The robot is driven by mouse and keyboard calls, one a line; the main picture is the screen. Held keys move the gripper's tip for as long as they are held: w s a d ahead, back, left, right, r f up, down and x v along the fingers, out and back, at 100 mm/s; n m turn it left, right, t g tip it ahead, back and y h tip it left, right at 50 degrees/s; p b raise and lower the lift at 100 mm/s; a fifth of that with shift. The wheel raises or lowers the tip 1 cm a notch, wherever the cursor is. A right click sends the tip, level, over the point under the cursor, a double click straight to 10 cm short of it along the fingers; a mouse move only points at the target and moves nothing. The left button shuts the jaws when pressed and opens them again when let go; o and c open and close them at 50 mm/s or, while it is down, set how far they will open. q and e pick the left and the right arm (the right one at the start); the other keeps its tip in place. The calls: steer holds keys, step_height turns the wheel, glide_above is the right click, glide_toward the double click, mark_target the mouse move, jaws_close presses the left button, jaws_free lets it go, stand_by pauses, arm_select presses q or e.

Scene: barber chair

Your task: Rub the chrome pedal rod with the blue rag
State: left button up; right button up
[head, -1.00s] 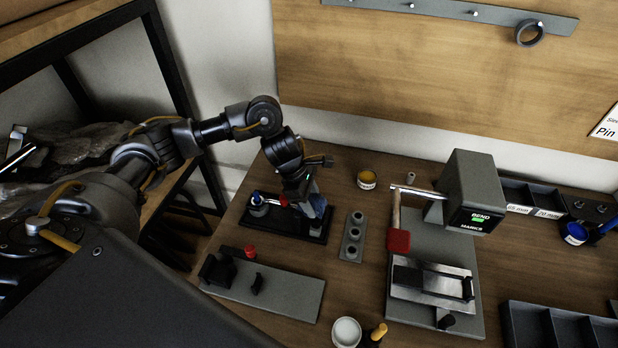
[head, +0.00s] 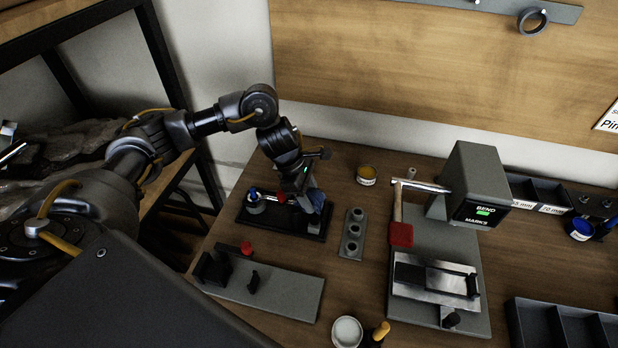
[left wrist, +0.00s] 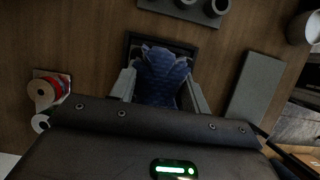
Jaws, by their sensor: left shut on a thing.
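The blue rag (head: 317,201) is held by my left gripper (head: 303,199) at the right end of a black fixture (head: 312,237). In the left wrist view the crumpled rag (left wrist: 162,75) fills the space between the two fingers (left wrist: 160,90). A short chrome rod (head: 268,197) with blue and red bands shows to the left of the gripper, low over the fixture. The rag and gripper hide its right part, so I cannot tell whether the rag touches it. My right gripper is out of view.
A grey plate with black posts (head: 285,293) lies in front. A bending machine (head: 476,190) with a red-headed mallet (head: 400,234) is farther right.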

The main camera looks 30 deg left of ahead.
arm_select(q)
step_height(320, 180, up, 3)
steer(key=shift+w+f, duration=0.1)
steer(key=shift+f, duration=0.1)
steer(key=shift+d+r+p, duration=0.1)
steer(key=shift+r+p, duration=2)
steer(key=shift+r, duration=0.65)
